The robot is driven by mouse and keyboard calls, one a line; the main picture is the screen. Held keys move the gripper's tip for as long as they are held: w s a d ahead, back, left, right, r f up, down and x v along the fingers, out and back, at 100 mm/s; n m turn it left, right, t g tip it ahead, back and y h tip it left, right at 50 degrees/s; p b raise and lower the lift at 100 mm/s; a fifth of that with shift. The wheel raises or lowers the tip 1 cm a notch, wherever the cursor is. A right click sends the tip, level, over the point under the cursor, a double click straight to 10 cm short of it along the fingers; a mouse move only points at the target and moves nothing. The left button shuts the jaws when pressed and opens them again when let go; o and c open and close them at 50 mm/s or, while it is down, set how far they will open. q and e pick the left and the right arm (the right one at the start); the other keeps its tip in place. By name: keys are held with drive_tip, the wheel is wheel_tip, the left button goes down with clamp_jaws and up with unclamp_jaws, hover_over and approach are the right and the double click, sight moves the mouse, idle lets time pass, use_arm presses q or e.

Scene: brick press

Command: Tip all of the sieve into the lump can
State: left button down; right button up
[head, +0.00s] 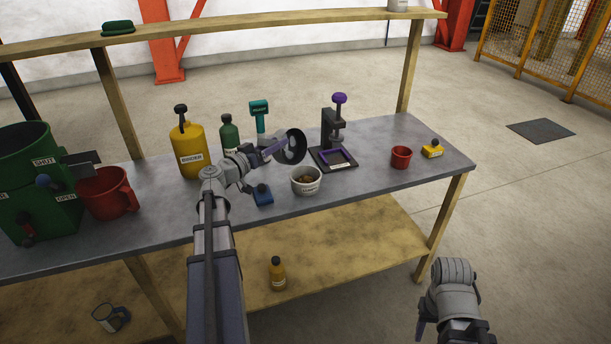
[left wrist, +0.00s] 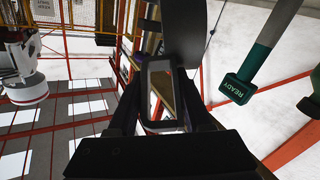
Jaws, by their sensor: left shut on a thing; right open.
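The sieve (head: 291,147), a dark round pan with a pale rim, is tipped on edge, its face turned right, above the back of the lump can. My left gripper (head: 264,151) is shut on its handle; in the left wrist view the looped handle sits between the fingers and the dark pan (left wrist: 184,35) shows beyond. I cannot see whether anything is left inside the sieve. The lump can (head: 306,187) is a white labelled tub on the table with brown lumps in it. My right gripper (head: 421,326) is open, low at the right, off the table and partly seen.
A yellow binder bottle (head: 189,152), a green bottle (head: 229,136) and a teal READY sign (head: 260,115) stand behind my left arm. A blue object (head: 263,196) lies near the can. The press (head: 333,140), a red cup (head: 401,157) and a yellow block (head: 432,152) stand to the right.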

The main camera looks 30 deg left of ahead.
sight(278, 135)
use_arm(q)
drive_tip(key=a+n, duration=0.3)
drive_tip(key=n, duration=0.1)
drive_tip(key=shift+w+a+f, duration=0.25)
drive_tip(key=shift+w+f, duration=0.1)
drive_tip(key=shift+f, duration=0.05)
drive_tip(key=shift+w+a+r+n, duration=0.1)
drive_tip(key=shift+a+r+n, duration=0.05)
drive_tip(key=shift+a+n, duration=0.25)
drive_tip(key=w+a+f+n+b, duration=0.1)
drive_tip(key=a+f+n+b, duration=0.4)
drive_tip(key=a+f+b, duration=0.1)
drive_tip(key=a+r+n+p, duration=0.2)
drive_tip(key=r+p, duration=0.7)
drive_tip(key=a+r+n+p, duration=0.2)
drive_tip(key=r+p, duration=0.7)
drive_tip(key=shift+w+a, duration=0.15)
drive_tip(key=shift+w, duration=0.25)
